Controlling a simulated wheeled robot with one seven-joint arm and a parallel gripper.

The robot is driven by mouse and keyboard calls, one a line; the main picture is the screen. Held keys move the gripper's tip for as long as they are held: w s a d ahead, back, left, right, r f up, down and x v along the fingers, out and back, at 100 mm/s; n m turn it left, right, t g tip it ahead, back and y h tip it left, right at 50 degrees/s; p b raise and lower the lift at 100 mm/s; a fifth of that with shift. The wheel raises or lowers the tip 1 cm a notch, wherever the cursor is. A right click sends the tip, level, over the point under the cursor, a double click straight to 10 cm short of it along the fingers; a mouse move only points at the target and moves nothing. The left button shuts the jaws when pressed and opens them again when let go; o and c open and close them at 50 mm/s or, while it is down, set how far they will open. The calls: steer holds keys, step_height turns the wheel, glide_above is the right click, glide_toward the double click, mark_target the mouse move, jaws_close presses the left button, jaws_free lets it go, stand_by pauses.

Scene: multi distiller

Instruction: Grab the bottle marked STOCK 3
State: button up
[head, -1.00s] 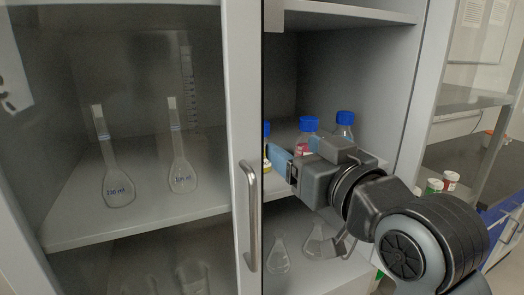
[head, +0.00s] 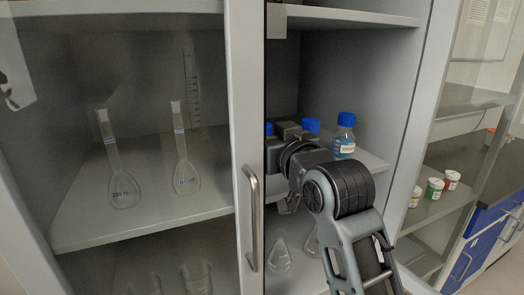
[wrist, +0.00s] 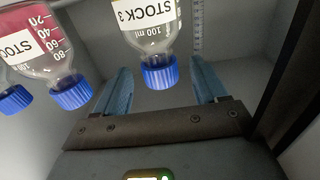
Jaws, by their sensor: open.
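The bottle marked STOCK 3 (wrist: 148,30) has a blue cap and a white label with a yellowish edge, and appears upside down in the wrist view. My gripper (wrist: 160,76) is open, its two blue fingers on either side of the capped end of this bottle. Gaps show between the cap and both fingers, so it is not gripped. In the head view, a blue cap (head: 268,128) at the door edge is probably this bottle's; its body is hidden by my arm and the door frame.
A bottle with red liquid (wrist: 57,55) stands close beside it; its blue cap (head: 311,125) shows behind my arm. A third blue-capped bottle (head: 344,140) stands to the right. The cabinet door frame (head: 246,100) is close on the left. Flasks (head: 279,254) stand on the lower shelf.

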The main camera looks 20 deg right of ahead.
steer(key=shift+c, duration=0.3)
jaws_close()
stand_by(0.5)
